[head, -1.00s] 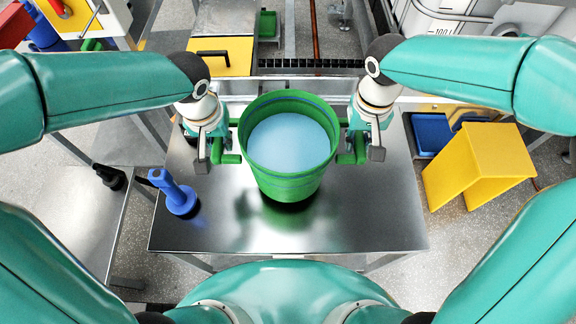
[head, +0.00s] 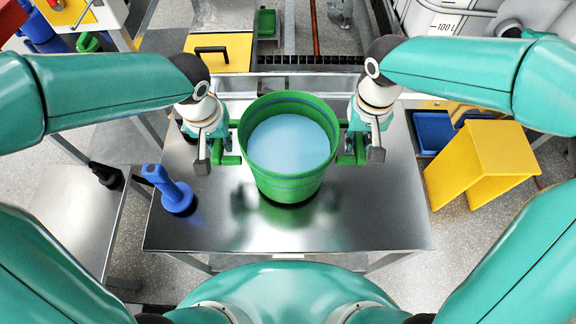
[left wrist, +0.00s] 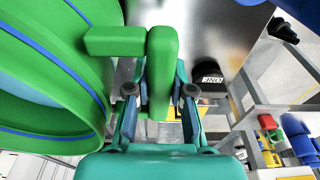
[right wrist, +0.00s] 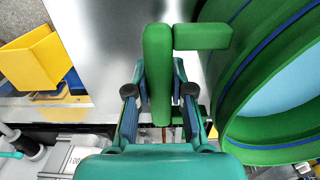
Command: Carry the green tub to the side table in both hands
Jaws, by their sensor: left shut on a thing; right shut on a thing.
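The green tub (head: 290,178) has blue bands and pale blue contents. It is upright over a shiny metal table (head: 380,215), between my two grippers. Its base is close to the tabletop; I cannot tell if it touches. My left gripper (head: 218,155) is shut on the tub's left handle, a green bar (left wrist: 162,60) that shows between the fingers in the left wrist view. My right gripper (head: 360,150) is shut on the right handle, which shows between the fingers in the right wrist view (right wrist: 157,65).
A blue bottle-like object (head: 175,192) stands on the table's left part. A lower metal surface (head: 80,225) with a black object (head: 106,175) is at the left. A yellow stand (head: 480,165) is on the floor at the right. The tabletop's front and right are clear.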

